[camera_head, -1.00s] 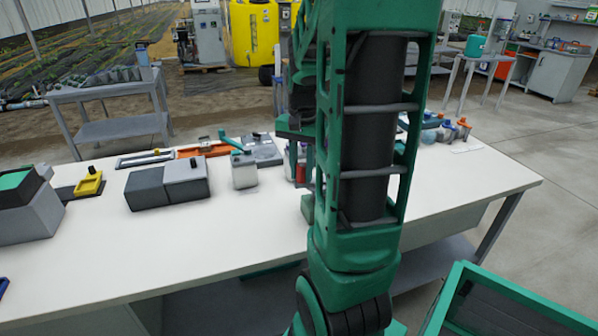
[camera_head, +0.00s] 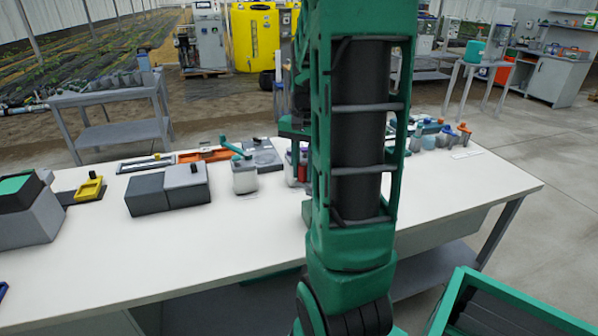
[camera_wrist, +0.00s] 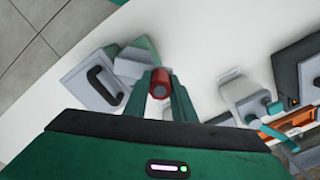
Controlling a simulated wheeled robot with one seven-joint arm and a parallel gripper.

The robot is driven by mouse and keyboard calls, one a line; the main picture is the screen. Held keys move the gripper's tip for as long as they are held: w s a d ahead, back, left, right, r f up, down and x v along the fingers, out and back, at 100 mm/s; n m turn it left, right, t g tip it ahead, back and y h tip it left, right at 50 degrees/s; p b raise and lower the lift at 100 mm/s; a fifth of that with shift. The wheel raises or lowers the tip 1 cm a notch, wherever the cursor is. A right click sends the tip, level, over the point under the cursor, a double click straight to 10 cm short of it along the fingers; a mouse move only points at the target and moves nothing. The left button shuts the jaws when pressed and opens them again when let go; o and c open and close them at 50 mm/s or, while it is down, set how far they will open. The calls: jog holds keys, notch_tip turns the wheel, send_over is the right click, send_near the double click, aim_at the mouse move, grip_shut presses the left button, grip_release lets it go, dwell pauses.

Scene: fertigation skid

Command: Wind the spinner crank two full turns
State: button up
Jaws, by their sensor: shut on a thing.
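My gripper (camera_wrist: 160,100) is shut on a red round knob (camera_wrist: 159,79) in the wrist view, with one teal finger on each side of it. The knob appears to be the spinner crank's handle, but the crank arm beneath it is hidden. A bit of red (camera_head: 302,172) shows just left of my arm.
A grey block with a black handle (camera_wrist: 101,84) is close left of my gripper. A pale box with a teal lever (camera_head: 245,178) stands to its side. Grey boxes (camera_head: 168,188) and a yellow-topped holder (camera_head: 90,188) sit further left. The white table's front (camera_head: 200,262) is clear.

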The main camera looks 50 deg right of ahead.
jog(key=shift+d, duration=0.8)
jog(key=shift+d, duration=0.1)
jog(key=shift+o, duration=1)
jog(key=shift+s+d, duration=0.45)
jog(key=shift+d, duration=0.3)
jog(key=shift+s+d, duration=0.2)
jog(key=shift+d, duration=0.05)
jog(key=shift+c, duration=0.9)
jog(key=shift+s+d, duration=0.6)
jog(key=shift+s, duration=0.2)
jog(key=shift+c, duration=0.2)
